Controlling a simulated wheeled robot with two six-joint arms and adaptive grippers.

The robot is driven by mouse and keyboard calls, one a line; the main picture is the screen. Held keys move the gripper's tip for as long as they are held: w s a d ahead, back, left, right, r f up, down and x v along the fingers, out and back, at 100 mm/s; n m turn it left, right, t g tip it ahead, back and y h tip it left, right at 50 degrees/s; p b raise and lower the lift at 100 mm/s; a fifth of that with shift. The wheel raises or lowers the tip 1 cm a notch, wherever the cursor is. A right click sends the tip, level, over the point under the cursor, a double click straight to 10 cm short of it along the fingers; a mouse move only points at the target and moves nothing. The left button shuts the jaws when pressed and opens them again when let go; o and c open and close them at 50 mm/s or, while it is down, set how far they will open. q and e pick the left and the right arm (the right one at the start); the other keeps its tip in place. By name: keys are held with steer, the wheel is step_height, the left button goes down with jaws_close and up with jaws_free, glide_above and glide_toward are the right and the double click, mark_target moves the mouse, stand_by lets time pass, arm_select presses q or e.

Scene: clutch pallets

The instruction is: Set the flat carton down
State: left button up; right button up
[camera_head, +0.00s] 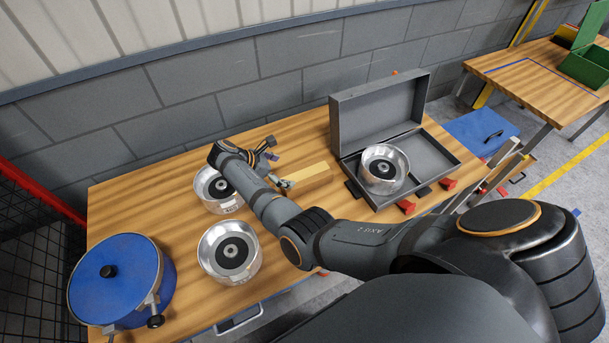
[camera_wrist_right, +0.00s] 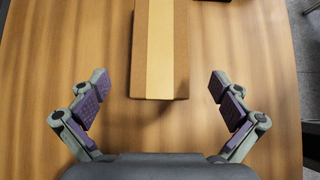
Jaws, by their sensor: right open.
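The flat carton (camera_head: 309,178) is a tan box lying on the wooden table (camera_head: 190,162), between the metal pots and the grey case. In the right wrist view the carton (camera_wrist_right: 160,50) is brown with a lighter tape strip along its top. My right gripper (camera_head: 277,170) is at the carton's left end in the head view. In the wrist view the right gripper (camera_wrist_right: 158,86) is open, its purple-padded fingers spread on both sides of the carton's near end. Clear gaps show between the pads and the carton. My left gripper is not in view.
Two metal pots (camera_head: 229,253) stand left of the carton; my right arm partly covers the rear one (camera_head: 208,194). A blue lidded drum (camera_head: 118,277) is at front left. An open grey case (camera_head: 378,110) holding another metal pot (camera_head: 384,168) is on the right. Red clamps (camera_head: 406,207) sit at its front edge.

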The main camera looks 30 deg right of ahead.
mark_target(302, 175)
steer(key=b+x, duration=0.3)
steer(key=x, duration=0.2)
steer(key=shift+d+f+b, duration=0.15)
steer(key=shift+f+b, duration=0.15)
steer(key=shift+f, duration=0.05)
steer(key=shift+d, duration=0.15)
steer(key=b+x, duration=0.4)
steer(key=shift+s+d+f, duration=0.1)
steer(key=shift+f, duration=0.1)
steer(key=shift+d+f, duration=0.1)
steer(key=shift+d, duration=0.25)
steer(key=c, duration=1.3)
